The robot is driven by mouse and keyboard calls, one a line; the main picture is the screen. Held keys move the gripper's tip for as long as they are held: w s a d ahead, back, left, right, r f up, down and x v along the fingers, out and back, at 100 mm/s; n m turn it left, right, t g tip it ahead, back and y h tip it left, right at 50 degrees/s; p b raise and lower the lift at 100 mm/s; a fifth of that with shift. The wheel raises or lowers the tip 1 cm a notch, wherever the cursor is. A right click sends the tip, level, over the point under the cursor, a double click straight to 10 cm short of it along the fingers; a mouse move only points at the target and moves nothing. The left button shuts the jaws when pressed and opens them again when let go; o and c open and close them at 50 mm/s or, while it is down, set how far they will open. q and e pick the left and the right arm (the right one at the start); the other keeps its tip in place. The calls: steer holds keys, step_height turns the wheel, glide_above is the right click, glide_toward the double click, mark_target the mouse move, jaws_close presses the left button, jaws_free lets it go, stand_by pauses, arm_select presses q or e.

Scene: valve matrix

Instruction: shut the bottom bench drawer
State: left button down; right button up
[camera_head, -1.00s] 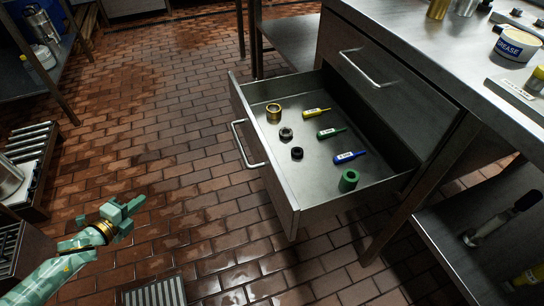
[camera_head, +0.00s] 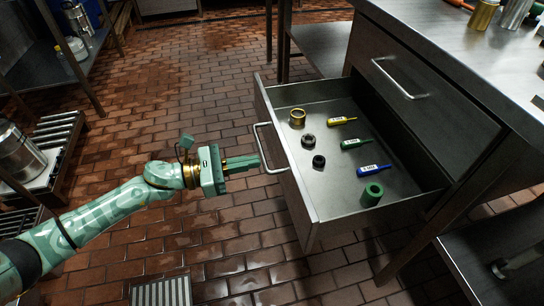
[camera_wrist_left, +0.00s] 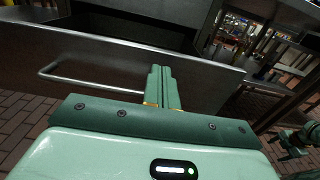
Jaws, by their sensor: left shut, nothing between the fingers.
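The bottom bench drawer (camera_head: 296,185) stands pulled out from the steel bench, with its bar handle (camera_head: 266,148) on the front. Its front also shows in the left wrist view (camera_wrist_left: 110,60), with the handle (camera_wrist_left: 85,80) to the left of the fingers. My left gripper (camera_head: 256,161) is shut and empty, its fingertips pointing at the drawer front close to the handle. I cannot tell whether they touch it. Inside the drawer lie a brass ring (camera_head: 297,117), two black rings, a green ring (camera_head: 372,194) and yellow, green and blue labelled tools.
The upper drawer (camera_head: 405,85) is closed. The bench top (camera_head: 460,45) carries metal cylinders at the back. A shelf with a pot (camera_head: 18,152) stands at left. A floor grate (camera_head: 160,291) lies in front. The brick floor left of the drawer is clear.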

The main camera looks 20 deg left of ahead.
mark_target(286, 156)
arm_select(q)
steer(key=x, duration=0.5)
steer(key=shift+w+d, duration=0.25)
steer(key=shift+d, duration=0.05)
arm_select(e)
steer(key=shift+s+f, duration=0.4)
steer(key=shift+s, duration=0.25)
arm_select(q)
steer(key=shift+d, duration=0.15)
arm_select(e)
steer(key=shift+w, duration=0.1)
